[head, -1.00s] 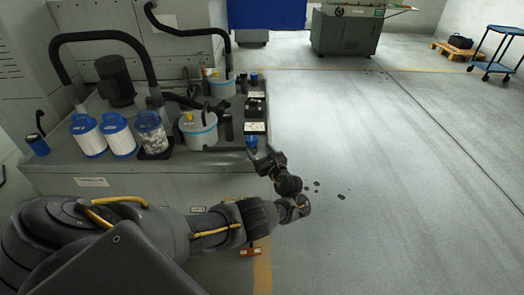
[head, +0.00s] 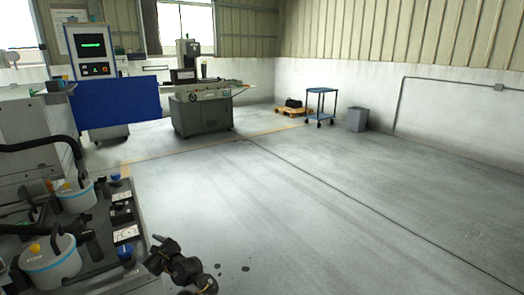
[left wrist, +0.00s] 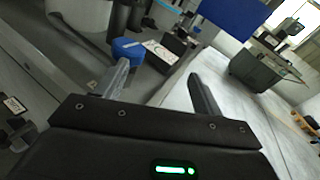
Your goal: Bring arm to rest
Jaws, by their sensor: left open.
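My left gripper (head: 160,248) shows at the bottom of the head view, just right of the filter bench's corner. In the left wrist view its two fingers (left wrist: 160,85) stand apart with nothing between them. Beyond the fingers are a blue cap (left wrist: 127,48) and a black box with a white label (left wrist: 168,52) on the bench. The fingers look clear of both. The rest of my left arm lies mostly below the head view. My right gripper is not in view.
The bench (head: 75,283) holds white canisters (head: 50,265) and hoses at the lower left. A grey machine (head: 200,110), a blue panel (head: 118,102), a blue cart (head: 320,105) and a grey bin (head: 357,118) stand farther back. The floor (head: 320,210) right of the bench is clear.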

